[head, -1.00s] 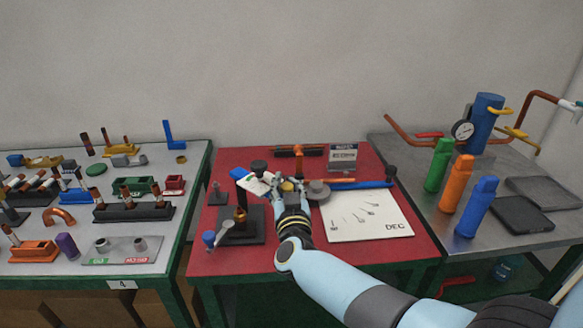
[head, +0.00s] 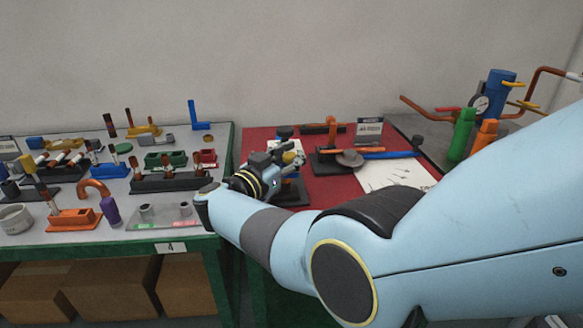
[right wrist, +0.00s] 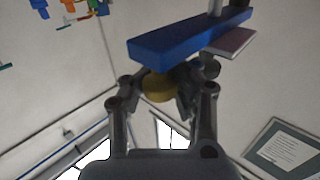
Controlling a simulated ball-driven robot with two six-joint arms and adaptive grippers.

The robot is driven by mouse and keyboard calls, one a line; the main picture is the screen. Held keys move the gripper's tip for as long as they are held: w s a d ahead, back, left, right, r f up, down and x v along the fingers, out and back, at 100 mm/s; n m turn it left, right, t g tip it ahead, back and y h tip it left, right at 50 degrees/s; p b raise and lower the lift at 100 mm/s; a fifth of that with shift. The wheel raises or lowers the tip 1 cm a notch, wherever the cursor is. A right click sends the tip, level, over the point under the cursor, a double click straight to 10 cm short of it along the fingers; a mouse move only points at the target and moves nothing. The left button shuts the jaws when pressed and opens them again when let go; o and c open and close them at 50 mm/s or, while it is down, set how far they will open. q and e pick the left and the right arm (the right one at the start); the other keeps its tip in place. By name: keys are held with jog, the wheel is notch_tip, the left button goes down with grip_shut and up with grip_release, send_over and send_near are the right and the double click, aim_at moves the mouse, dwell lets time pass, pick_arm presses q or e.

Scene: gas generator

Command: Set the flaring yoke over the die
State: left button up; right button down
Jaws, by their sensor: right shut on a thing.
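My right gripper (head: 288,158) is over the left part of the red table, above a dark stand (head: 290,194). It is shut on what looks like the flaring yoke. In the right wrist view, a yellow round part (right wrist: 158,88) sits between the fingers (right wrist: 178,82), and the yoke's blue bar (right wrist: 170,42) lies across just beyond them. The die is not clear; my gripper and forearm hide most of the stand, so I cannot tell whether the yoke touches it. My left gripper is not in view.
An orange-headed tool (head: 333,132) and a long blue bar (head: 388,155) lie right of the gripper. A white sheet (head: 395,176) lies farther right. The grey table (head: 75,205) at left holds many fittings. My right arm covers the front right.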

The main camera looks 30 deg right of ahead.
jog(key=shift+s+a+f+g, duration=0.25)
jog(key=shift+a+f+g, duration=0.1)
jog(key=shift+f+g, duration=0.15)
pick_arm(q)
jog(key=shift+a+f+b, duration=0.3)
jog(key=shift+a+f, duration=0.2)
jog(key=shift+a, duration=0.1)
pick_arm(e)
jog(key=shift+a+m, duration=0.15)
jog(key=shift+m, duration=0.15)
jog(key=shift+r, duration=0.1)
jog(key=c, duration=1.6)
grip_release()
jog(key=o, duration=0.6)
jog(key=shift+a+r, duration=0.3)
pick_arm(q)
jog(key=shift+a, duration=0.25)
pick_arm(e)
jog(key=shift+w+d, duration=0.15)
jog(key=shift+d, duration=0.05)
jog(key=shift+r, duration=0.1)
